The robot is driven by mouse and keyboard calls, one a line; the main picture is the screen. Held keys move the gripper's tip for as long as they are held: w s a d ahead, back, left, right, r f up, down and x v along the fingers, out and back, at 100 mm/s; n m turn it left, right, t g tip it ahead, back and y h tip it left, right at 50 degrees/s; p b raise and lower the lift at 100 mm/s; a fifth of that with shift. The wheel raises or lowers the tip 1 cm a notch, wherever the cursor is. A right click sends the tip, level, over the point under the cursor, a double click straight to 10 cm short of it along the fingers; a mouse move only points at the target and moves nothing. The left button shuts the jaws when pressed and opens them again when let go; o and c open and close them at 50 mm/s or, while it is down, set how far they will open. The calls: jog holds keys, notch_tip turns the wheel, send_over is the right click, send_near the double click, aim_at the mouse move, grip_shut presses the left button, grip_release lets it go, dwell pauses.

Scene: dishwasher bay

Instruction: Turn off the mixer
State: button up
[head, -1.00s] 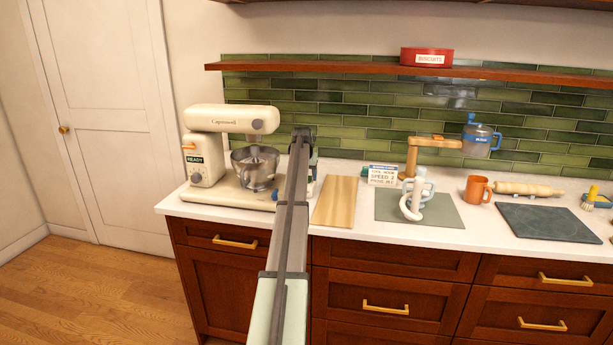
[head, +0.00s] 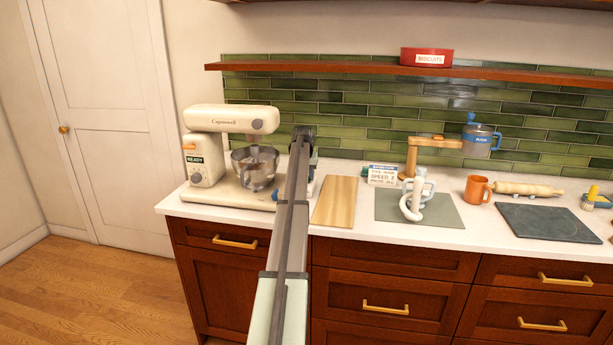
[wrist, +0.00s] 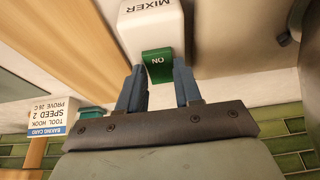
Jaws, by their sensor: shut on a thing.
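The cream mixer (head: 220,118) stands on the left of the counter in the head view, with its metal bowl (head: 255,170) under its head and a "READY" label on its side. In the wrist view a white box marked "MIXER" (wrist: 152,24) carries a green switch marked "ON" (wrist: 157,64), both lettered upside down. My gripper (wrist: 158,72) has its blue fingers on either side of the green switch and is shut on it. In the head view my arm hides the switch and my fingertips.
A wooden board (head: 335,201) lies right of my arm. Beyond it are a card (head: 382,175), a green mat (head: 445,215), an orange mug (head: 477,189), a rolling pin (head: 528,188) and a dark slab (head: 549,223). A shelf (head: 400,69) runs above.

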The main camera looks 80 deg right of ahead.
jog(key=shift+d+r+y, duration=0.1)
jog(key=shift+d+y, duration=0.3)
jog(key=shift+y, duration=0.9)
jog(key=o, duration=1)
jog(key=shift+o, duration=0.2)
jog(key=shift+r, duration=0.15)
notch_tip(320, 180, up, 13)
jog(key=a, duration=0.2)
jog(key=shift+r, duration=0.2)
